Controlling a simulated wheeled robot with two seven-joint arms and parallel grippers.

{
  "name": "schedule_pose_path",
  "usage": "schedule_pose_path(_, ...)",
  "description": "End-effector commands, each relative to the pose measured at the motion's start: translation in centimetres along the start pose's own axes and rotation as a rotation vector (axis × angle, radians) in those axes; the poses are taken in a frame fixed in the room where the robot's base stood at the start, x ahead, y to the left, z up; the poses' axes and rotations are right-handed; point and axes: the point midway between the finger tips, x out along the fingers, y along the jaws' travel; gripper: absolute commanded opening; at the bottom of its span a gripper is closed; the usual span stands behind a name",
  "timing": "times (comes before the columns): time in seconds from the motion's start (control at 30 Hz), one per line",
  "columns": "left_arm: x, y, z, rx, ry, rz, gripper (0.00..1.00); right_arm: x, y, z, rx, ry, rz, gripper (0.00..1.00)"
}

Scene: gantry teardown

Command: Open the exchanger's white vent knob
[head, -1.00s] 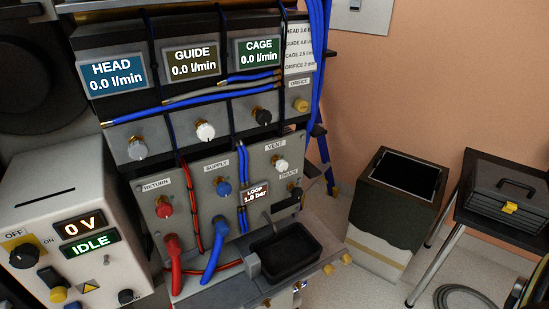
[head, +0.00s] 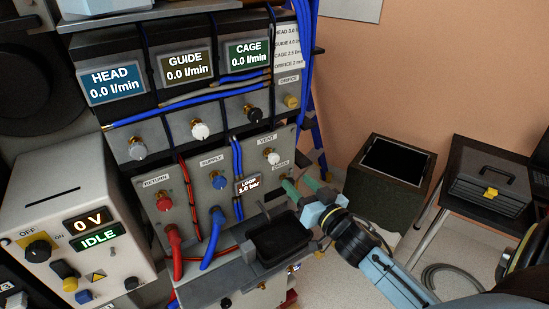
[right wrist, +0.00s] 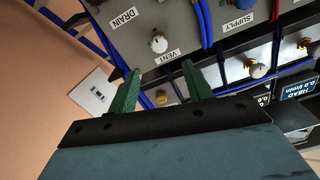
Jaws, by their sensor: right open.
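The white vent knob (head: 272,157) sits on the grey exchanger panel (head: 238,165), under the VENT label. It also shows in the right wrist view (right wrist: 158,42), ahead of the fingers. My right gripper (head: 299,184) has green fingers, which are apart with nothing between them. It is to the lower right of the vent knob in the head view, near the DRAIN label, and does not touch the vent knob. The fingers also show in the right wrist view (right wrist: 160,72). The drain fitting is largely hidden by the gripper. My left gripper is not in view.
A blue supply knob (head: 218,180) and red return knob (head: 163,202) are to the left on the panel. A black tray (head: 277,262) juts out below. A dark bin (head: 428,200) stands to the right.

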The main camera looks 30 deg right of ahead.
Motion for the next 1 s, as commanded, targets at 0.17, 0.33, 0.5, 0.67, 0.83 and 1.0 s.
schedule_pose_path(0.17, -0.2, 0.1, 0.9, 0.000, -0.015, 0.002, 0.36, 3.1, 0.0, -0.1, -0.003, 0.002, -0.001, 0.50)
schedule_pose_path(0.33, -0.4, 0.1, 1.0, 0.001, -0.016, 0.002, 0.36, 6.3, 0.0, -0.1, -0.003, 0.000, 0.001, 0.50)
schedule_pose_path(0.5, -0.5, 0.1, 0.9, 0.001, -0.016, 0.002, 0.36, 9.3, 0.0, 0.0, -0.003, -0.001, 0.001, 0.50)
schedule_pose_path(0.67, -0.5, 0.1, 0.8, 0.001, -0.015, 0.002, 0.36, 11.2, 0.0, 0.1, -0.003, -0.002, 0.001, 0.50)
schedule_pose_path(0.83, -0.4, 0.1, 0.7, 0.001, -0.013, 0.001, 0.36, 12.2, 0.0, 0.1, -0.002, -0.003, 0.002, 0.50)
schedule_pose_path(1.0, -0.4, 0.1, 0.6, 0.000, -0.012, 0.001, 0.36, 12.4, 0.0, 0.1, -0.002, -0.003, 0.001, 0.50)
